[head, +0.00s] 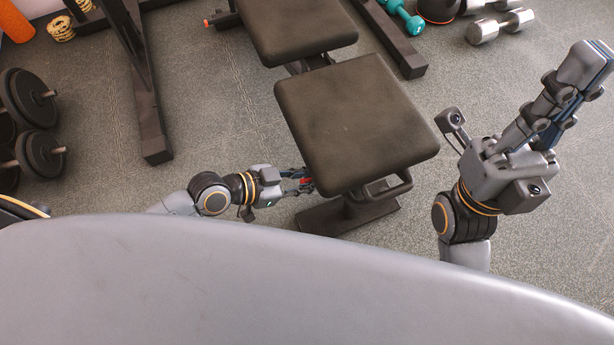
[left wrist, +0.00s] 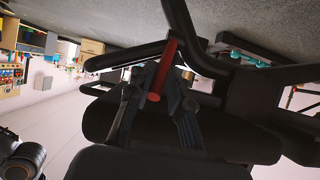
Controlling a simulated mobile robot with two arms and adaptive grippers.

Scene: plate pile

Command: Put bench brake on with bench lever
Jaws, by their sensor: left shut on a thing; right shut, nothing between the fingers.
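The bench has a dark padded seat (head: 350,120) and a second pad (head: 298,28) behind it. The bench lever (left wrist: 169,58) is a red rod under the bench in the left wrist view, with a round red end between my fingers. In the head view only a small red part shows beside the seat's left edge. My left gripper (left wrist: 162,85) is shut on the lever; its fingertips are partly hidden by the seat in the head view (head: 302,181). My right gripper (head: 592,65) is shut and empty, raised to the right of the bench, apart from it.
A black handle (head: 392,188) sticks out at the seat's front right, above the bench's foot (head: 345,217). Black weight plates (head: 35,120) stand at left. Dumbbells (head: 500,27) lie at the back right. Floor between is clear.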

